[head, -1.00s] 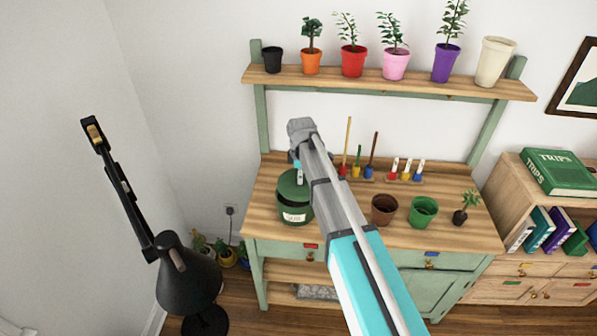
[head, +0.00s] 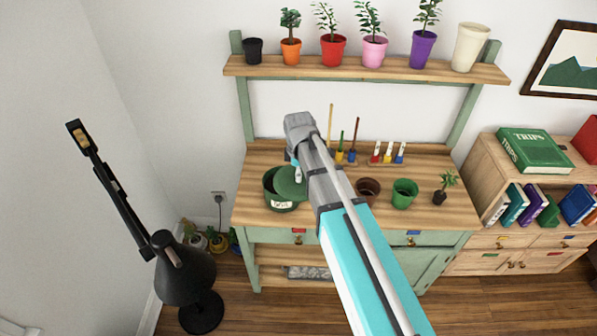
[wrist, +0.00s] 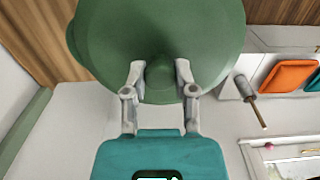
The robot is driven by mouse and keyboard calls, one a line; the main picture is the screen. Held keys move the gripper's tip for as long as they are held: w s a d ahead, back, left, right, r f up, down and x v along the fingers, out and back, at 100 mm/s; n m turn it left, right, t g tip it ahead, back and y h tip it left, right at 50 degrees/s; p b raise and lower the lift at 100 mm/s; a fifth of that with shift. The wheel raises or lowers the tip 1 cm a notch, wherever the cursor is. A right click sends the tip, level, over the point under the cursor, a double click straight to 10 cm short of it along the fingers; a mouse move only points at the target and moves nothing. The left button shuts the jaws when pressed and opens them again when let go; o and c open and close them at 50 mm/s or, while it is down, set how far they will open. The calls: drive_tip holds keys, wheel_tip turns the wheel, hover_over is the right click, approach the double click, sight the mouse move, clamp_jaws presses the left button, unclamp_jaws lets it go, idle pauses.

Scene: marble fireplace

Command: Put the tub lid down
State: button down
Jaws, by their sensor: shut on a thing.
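The round green lid (head: 292,183) is held by its knob in my gripper, and it also fills the top of the wrist view (wrist: 200,45). My gripper (wrist: 160,72) has its two fingers closed around the knob. The green tub (head: 281,206), with a white label, stands on the left of the bench top. Its dark inside shows at the left, and the lid overlaps its right side in the head view. I cannot tell whether lid and tub touch. My arm hides part of the bench to the right of the lid.
The wooden bench top (head: 257,159) has free room left of and behind the tub. To the right stand a brown pot (head: 368,190), a green pot (head: 404,193) and a small plant (head: 441,190). Upright tools (head: 341,152) stand behind. A shelf (head: 365,72) of pots hangs above.

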idle(0.4)
drive_tip(key=shift+f+b, duration=0.6)
drive_tip(key=shift+f, duration=0.05)
drive_tip(key=shift+r, duration=0.1)
